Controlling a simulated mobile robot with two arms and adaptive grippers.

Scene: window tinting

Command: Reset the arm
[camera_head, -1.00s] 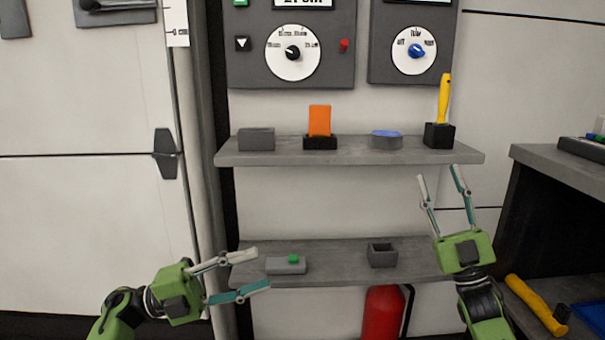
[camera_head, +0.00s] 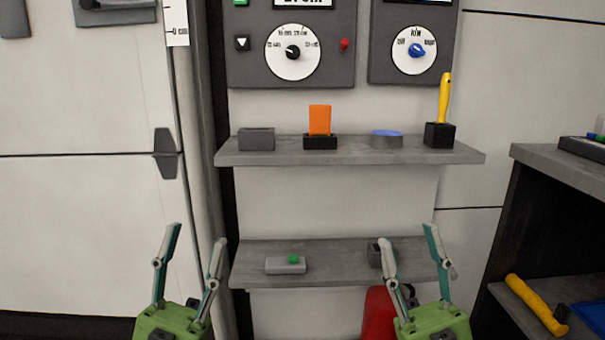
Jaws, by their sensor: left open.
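My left gripper (camera_head: 195,235) is low in the view, left of the shelves, with its fingers pointing up. It is open and empty. My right gripper (camera_head: 408,235) is at the bottom right of the middle, in front of the lower shelf, also pointing up. Its fingers are spread apart with nothing between them that it holds. It partly hides a small dark box (camera_head: 373,254) on the lower shelf. Neither gripper touches an object that I can see.
The upper shelf (camera_head: 350,158) bears a grey block (camera_head: 256,139), an orange card in a black holder (camera_head: 320,121), a blue-topped round item (camera_head: 386,140) and a yellow-handled tool (camera_head: 444,100). The lower shelf (camera_head: 330,270) bears a green-button box (camera_head: 285,265). A red cylinder (camera_head: 377,315) stands below.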

